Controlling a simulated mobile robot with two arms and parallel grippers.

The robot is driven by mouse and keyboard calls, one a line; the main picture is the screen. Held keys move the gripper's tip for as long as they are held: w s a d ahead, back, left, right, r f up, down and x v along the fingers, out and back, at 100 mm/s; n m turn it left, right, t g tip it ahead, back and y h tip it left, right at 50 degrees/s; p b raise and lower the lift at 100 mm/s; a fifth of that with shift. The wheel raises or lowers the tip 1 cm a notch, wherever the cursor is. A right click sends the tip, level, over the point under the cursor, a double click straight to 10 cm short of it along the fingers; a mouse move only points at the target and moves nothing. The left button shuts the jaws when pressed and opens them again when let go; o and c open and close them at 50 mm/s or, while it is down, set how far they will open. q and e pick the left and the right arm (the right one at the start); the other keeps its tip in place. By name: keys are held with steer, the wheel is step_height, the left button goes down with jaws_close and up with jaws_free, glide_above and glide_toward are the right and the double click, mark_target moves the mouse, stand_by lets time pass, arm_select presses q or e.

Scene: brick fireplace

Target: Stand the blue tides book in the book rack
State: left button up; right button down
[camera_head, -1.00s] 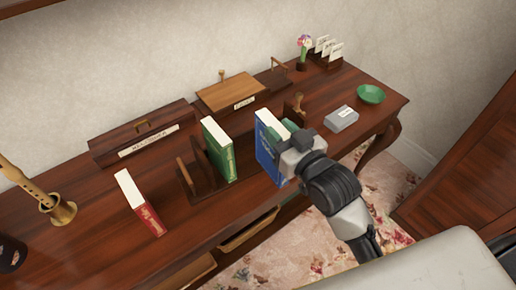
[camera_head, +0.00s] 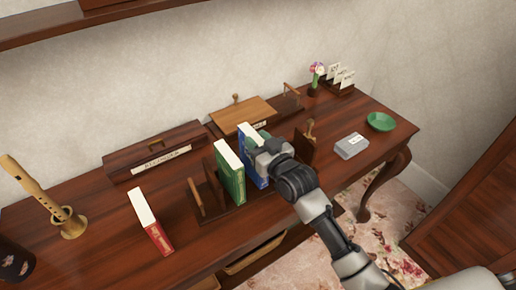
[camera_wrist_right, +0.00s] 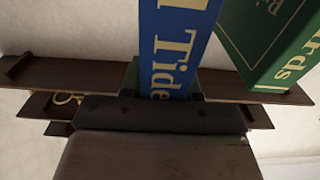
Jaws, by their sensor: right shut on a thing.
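The blue tides book (camera_head: 250,168) is upright in my right gripper (camera_head: 262,150), just right of a green book (camera_head: 231,176). In the right wrist view the blue cover (camera_wrist_right: 178,45) shows the letters "Tide", with the fingers closed at its near end. The dark wooden book rack (camera_head: 197,196) is on the desk; the green book stands in it near its left end. The blue book is above or in the rack; I cannot tell whether its bottom touches. The green book also shows in the wrist view (camera_wrist_right: 268,45). My left gripper is not in view.
A red book (camera_head: 150,222) stands to the left of the rack. A wooden box (camera_head: 242,116) and a labelled long box (camera_head: 155,150) are behind. A wooden upright (camera_head: 306,140), grey box (camera_head: 351,146) and green bowl (camera_head: 381,122) are to the right.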

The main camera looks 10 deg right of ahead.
steer(key=shift+f, duration=1.4)
steer(key=shift+f, duration=0.2)
steer(key=c, duration=0.8)
jaws_free()
steer(key=shift+s, duration=0.1)
steer(key=shift+r, duration=0.15)
steer(key=b+v, duration=0.1)
steer(key=v, duration=1.1)
